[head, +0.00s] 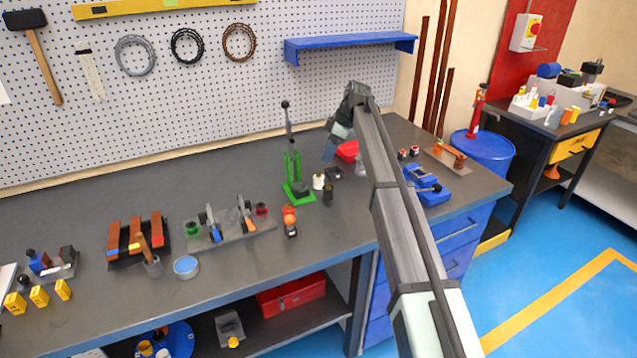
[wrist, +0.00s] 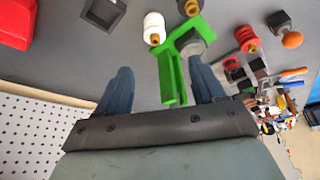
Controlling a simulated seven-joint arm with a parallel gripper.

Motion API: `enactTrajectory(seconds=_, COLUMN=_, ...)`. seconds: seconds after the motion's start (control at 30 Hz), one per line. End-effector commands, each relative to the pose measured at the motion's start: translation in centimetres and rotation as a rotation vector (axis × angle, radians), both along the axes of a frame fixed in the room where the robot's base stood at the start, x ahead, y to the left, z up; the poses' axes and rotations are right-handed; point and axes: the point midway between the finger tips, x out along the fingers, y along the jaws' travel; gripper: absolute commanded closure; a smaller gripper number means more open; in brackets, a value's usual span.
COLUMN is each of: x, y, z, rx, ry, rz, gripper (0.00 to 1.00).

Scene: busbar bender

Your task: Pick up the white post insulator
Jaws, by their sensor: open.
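The white post insulator (head: 318,181) stands on the bench just right of the green lever press, and it also shows near the top of the wrist view (wrist: 153,28), with a brass-coloured end. My gripper (head: 331,150) is above the back part of the bench, higher than the insulator and apart from it. In the wrist view its two blue fingers (wrist: 160,66) are spread wide with nothing held between them. The insulator lies beyond the fingertips there, roughly between their lines.
The green press (head: 298,191) stands close to the insulator, its upright lever rising beside my gripper. A dark post (head: 328,192), a small black box (head: 333,173) and a red bin (head: 347,151) are nearby. A blue vise (head: 425,186) is at right.

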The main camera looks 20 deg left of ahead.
Motion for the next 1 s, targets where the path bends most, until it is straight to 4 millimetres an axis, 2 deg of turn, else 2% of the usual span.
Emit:
enactTrajectory(seconds=0.2, x=-0.3, y=1.3, z=-3.4, rx=0.000, ry=0.001, rz=-0.001, gripper=0.31)
enactTrajectory(seconds=0.4, x=-0.4, y=2.4, z=-6.1, rx=0.000, ry=0.000, rz=-0.001, gripper=0.31)
enactTrajectory(seconds=0.67, x=-0.2, y=2.7, z=-7.3, rx=0.001, ry=0.000, rz=-0.001, gripper=0.31)
enactTrajectory(seconds=1.0, x=0.0, y=3.7, z=-11.3, rx=0.001, ry=0.000, rz=-0.001, gripper=0.31)
